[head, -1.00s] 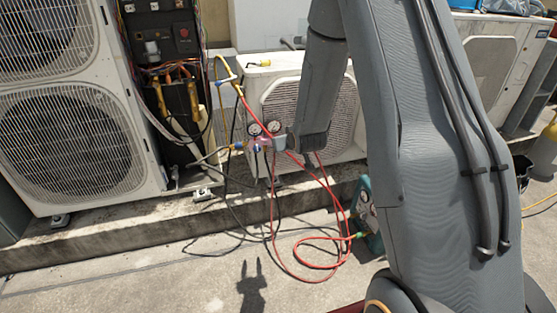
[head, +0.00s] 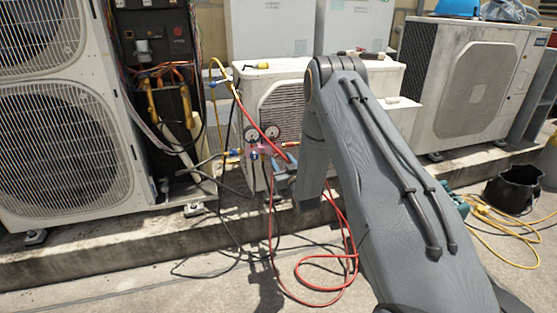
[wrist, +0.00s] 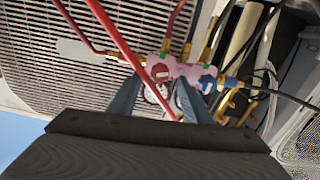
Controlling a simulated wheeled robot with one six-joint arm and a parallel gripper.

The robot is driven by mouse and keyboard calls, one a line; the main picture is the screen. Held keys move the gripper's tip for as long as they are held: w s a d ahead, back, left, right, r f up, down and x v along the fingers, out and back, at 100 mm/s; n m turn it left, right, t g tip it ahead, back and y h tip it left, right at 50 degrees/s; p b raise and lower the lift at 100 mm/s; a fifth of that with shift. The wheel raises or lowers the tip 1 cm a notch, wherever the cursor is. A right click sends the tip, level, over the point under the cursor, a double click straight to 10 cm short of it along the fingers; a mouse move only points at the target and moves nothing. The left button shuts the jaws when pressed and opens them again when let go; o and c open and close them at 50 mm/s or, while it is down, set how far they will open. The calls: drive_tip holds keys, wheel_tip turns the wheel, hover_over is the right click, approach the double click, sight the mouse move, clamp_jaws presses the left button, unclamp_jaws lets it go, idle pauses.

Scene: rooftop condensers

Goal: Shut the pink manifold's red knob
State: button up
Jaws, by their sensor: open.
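The pink manifold (head: 264,148) hangs in front of the small condenser, with two round gauges above it and a blue knob (head: 254,156) at its left. The wrist view shows the pink manifold body (wrist: 186,71), its blue knob (wrist: 207,82) and its red knob (wrist: 160,72). My gripper (head: 283,166) is open, just right of and below the manifold in the head view. In the wrist view my gripper (wrist: 158,84) has its fingertips either side of the red knob, with nothing clamped. I cannot tell the remaining depth. A red hose partly crosses in front there.
Red hoses (head: 350,235) drop from the manifold and loop on the ground. A yellow hose (head: 228,82) rises to the left. The tall condenser unit (head: 75,140) stands left, its panel open with wiring. A black bucket (head: 513,188) stands far right.

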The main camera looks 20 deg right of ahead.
sight(278, 154)
drive_tip(key=shift+w+b, duration=0.35)
drive_tip(key=shift+w, duration=1.45)
drive_tip(key=c, duration=1)
drive_tip(key=shift+c, duration=0.2)
